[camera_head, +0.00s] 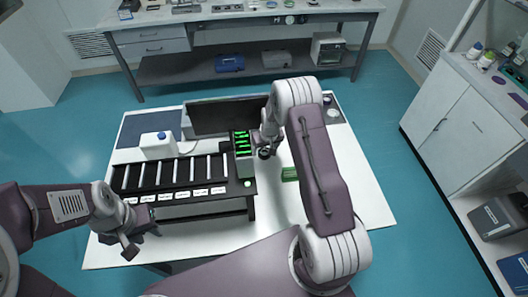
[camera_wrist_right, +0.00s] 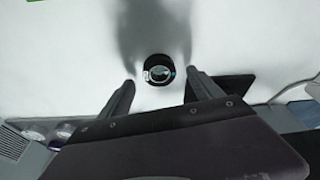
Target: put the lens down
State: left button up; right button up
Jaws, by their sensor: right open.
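The lens is a small round glass in a black ring mount (camera_wrist_right: 159,69), on the white table surface in the right wrist view. In the head view a dark round piece, likely the lens (camera_head: 265,153), shows just below my right gripper (camera_head: 268,143), partly hidden by the arm. My right gripper's fingers (camera_wrist_right: 159,84) are spread apart on either side of the lens, with visible gaps, not touching it. My left gripper (camera_head: 145,243) is at the table's front left corner, empty, its fingers apart.
A black rack with several labelled slots (camera_head: 175,190) stands left of the right gripper. A green-lit panel (camera_head: 243,143), a white box (camera_head: 158,146) and a green block (camera_head: 290,174) are nearby. The white table (camera_head: 365,190) is clear at right.

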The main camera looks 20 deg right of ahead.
notch_tip(320, 180, down, 2)
jog(key=shift+w+f, duration=0.15)
jog(key=shift+f, duration=0.05)
pick_arm(q)
jog(key=shift+s+r, duration=0.15)
jog(key=shift+r, duration=0.25)
pick_arm(e)
jog(key=shift+w, duration=0.1)
